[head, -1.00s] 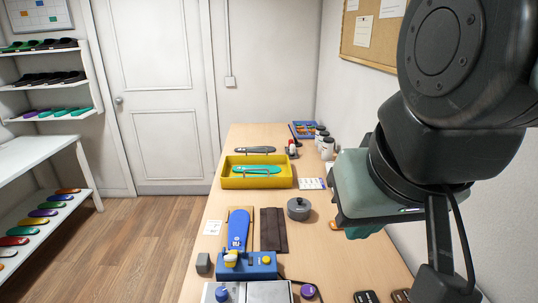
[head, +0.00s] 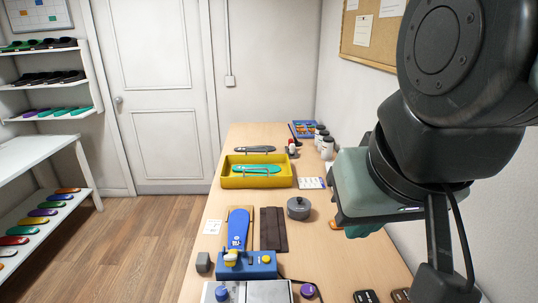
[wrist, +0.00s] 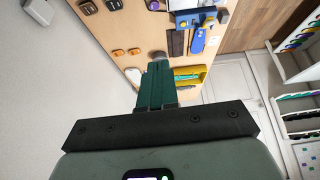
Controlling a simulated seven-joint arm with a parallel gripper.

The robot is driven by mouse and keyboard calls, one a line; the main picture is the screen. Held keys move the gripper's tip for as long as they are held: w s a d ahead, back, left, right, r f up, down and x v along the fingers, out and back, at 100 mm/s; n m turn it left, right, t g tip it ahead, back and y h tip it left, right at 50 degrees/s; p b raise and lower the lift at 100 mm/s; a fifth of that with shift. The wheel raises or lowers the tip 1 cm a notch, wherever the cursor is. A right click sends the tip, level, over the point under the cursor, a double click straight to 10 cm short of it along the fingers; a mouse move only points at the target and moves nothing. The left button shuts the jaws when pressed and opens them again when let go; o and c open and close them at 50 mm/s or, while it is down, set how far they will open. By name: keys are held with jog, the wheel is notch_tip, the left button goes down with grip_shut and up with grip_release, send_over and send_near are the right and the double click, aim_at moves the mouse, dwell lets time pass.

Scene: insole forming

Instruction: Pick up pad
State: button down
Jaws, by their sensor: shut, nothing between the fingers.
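Small pads lie on the wooden bench. In the wrist view, two orange-brown ones (wrist: 126,52) lie left of my gripper's fingers, and two dark ones (wrist: 101,6) lie nearer the top. In the head view, a dark pad (head: 366,297) and a brown pad (head: 400,296) show at the bottom edge. A bit of orange (head: 334,224) shows beside my gripper. I cannot tell which is the task's pad. My gripper (head: 363,231) is above the bench's right side, its teal fingers (wrist: 156,72) closed together and empty, apart from every pad.
A yellow tray (head: 228,182) holds a teal insole (head: 257,170). A blue device (head: 262,267), blue insole (head: 238,226), dark strip (head: 274,232) and grey round pot (head: 299,208) stand nearer. White bottles (head: 327,148) stand by the right wall. Shelves (head: 50,87) are at left.

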jog(key=c, duration=0.5)
grip_release()
jog(key=shift+c, duration=0.2)
jog(key=w+f+m+g+y, duration=0.45)
jog(key=w+f+m, duration=0.45)
jog(key=w+f, duration=0.6)
jog(key=f+m, duration=0.2)
jog(key=f, duration=0.5)
jog(key=d+f+m+g, duration=0.1)
jog(key=f+m, duration=0.2)
jog(key=f, duration=0.5)
jog(key=d+f+m+g, duration=0.1)
jog(key=f+m, duration=0.1)
jog(key=f, duration=0.6)
jog(key=shift+s+d+f+m, duration=0.1)
jog(key=shift+d+f+m, duration=0.1)
jog(key=shift+m, duration=0.1)
jog(key=shift+w+x, duration=0.2)
jog(key=shift+x, duration=1.25)
jog(key=shift+w+x, duration=0.2)
jog(key=shift+x, duration=1.25)
